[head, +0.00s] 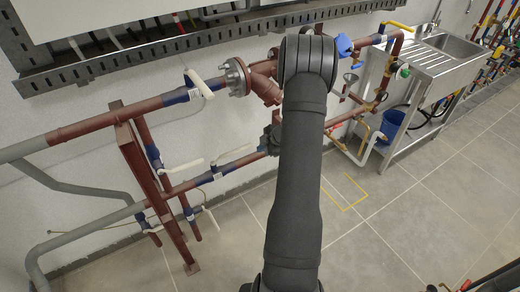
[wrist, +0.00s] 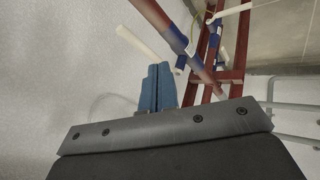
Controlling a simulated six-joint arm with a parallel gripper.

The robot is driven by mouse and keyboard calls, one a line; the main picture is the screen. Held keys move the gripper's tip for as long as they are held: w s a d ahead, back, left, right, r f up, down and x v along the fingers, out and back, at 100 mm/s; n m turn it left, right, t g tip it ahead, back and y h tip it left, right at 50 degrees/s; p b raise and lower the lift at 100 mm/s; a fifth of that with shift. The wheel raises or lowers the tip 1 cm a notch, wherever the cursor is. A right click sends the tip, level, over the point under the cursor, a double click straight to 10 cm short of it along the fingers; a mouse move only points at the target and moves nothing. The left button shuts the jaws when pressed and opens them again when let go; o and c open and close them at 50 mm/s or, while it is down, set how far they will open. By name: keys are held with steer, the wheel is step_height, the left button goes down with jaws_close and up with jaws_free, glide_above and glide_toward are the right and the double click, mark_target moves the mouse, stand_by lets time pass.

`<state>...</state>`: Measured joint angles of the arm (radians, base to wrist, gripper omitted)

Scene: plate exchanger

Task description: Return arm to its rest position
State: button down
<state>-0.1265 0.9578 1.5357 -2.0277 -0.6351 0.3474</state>
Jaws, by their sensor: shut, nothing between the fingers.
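My gripper (wrist: 157,72) shows in the wrist view as two blue fingers side by side, shut with nothing between them. It points toward the pale wall, left of the red-brown pipe (wrist: 160,18) and its blue bands. The fingers appear apart from the cream lever (wrist: 145,43) above them. In the head view my dark arm stands upright in the middle of the picture. I cannot make out the gripper there.
Red-brown pipes (head: 105,120) with cream lever handles (head: 200,84) run along the wall, on a red-brown stand (head: 150,185). A metal sink (head: 447,45) and a blue bucket (head: 391,125) stand at right. The tiled floor (head: 420,215) is open at front right.

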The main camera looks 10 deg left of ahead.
steer(key=a+r+x, duration=0.1)
steer(key=x, duration=1)
steer(key=shift+w+a, duration=0.4)
steer(key=shift+a, duration=0.15)
steer(key=shift+f, duration=0.1)
